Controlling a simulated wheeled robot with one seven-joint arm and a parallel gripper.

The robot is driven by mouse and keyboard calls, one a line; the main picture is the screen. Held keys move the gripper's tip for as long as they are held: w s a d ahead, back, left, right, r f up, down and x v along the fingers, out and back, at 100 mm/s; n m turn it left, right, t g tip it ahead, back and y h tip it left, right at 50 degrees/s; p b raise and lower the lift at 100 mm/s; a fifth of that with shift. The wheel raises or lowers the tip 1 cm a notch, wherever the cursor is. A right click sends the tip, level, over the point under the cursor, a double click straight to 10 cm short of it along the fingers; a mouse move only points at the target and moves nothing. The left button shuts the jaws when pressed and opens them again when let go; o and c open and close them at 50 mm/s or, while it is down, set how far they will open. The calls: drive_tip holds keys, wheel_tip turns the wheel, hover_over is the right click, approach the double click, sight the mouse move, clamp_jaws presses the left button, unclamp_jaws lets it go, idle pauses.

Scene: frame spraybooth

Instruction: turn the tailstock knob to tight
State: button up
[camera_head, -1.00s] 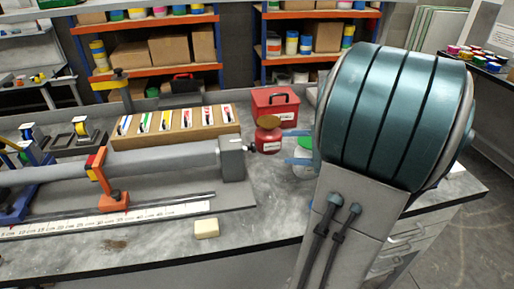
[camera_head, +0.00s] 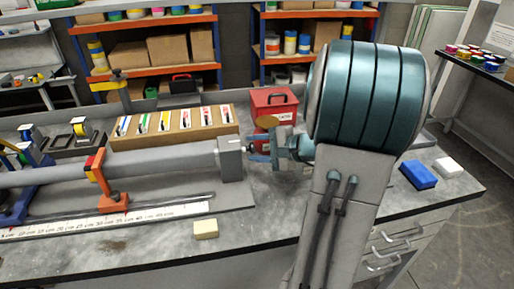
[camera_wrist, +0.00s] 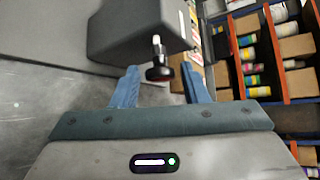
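The tailstock is a grey block (camera_head: 231,160) at the right end of the long grey bar in the head view. It also shows in the wrist view (camera_wrist: 125,30). Its small dark knob (camera_wrist: 159,73) sticks out on a pale metal stem. My gripper (camera_wrist: 160,70) is open, with one blue fingertip on each side of the knob and visible gaps between. In the head view my gripper (camera_head: 262,147) is at the tailstock's right face and mostly hides the knob. A white mark (camera_wrist: 182,24) shows on the tailstock.
A red toolbox (camera_head: 274,101) and a brass-topped red can (camera_head: 267,121) stand close behind my gripper. A wooden rack of coloured cards (camera_head: 180,135) is behind the bar. A yellowish block (camera_head: 205,229) lies in front. A blue block (camera_head: 418,175) and white block (camera_head: 448,166) lie right.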

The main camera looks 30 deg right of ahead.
drive_tip(key=c, duration=0.6)
drive_tip(key=shift+r+p, duration=0.1)
drive_tip(key=shift+p, duration=0.2)
drive_tip(key=m+g+p, duration=0.1)
drive_tip(key=g+p, duration=0.2)
drive_tip(key=p, duration=0.3)
drive_tip(key=m+g+p, duration=0.2)
drive_tip(key=g+p, duration=0.1)
drive_tip(key=p, duration=0.3)
drive_tip(key=w+m+g+y+p, duration=0.1)
drive_tip(key=m+g+p, duration=0.1)
drive_tip(key=p, duration=0.3)
drive_tip(key=shift+d+r+g+p, duration=0.2)
drive_tip(key=shift+r+g+p, duration=0.15)
drive_tip(key=shift+g, duration=0.25)
drive_tip(key=shift+f, duration=0.1)
drive_tip(key=o, duration=1)
drive_tip(key=shift+c, duration=0.2)
